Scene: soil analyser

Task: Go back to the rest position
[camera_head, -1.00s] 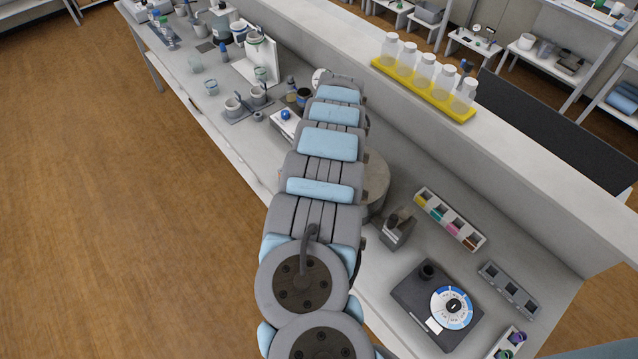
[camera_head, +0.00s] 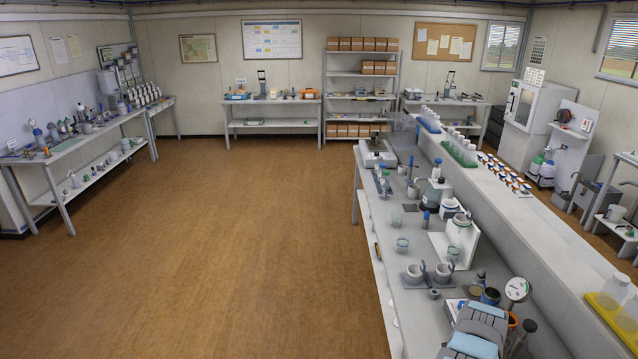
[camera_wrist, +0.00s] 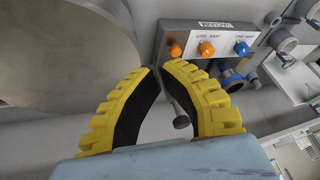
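My gripper (camera_wrist: 160,70) shows in the wrist view with two yellow ribbed fingers and black inner pads. The fingertips come together almost touching, and nothing is seen held between them. It hangs close to a grey control box (camera_wrist: 208,45) with orange and blue knobs. A large round grey surface (camera_wrist: 60,50) lies to the left in that view. In the head view only part of my grey and light blue arm shows at the bottom right, over the bench; the gripper itself is not visible there.
The long white bench (camera_head: 420,320) carries beakers (camera_head: 402,246), mortars (camera_head: 414,274) and a white stand (camera_head: 455,240). A raised shelf (camera_head: 540,240) runs along its right, with a yellow bottle rack (camera_head: 612,312). The wooden floor (camera_head: 230,240) to the left is clear.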

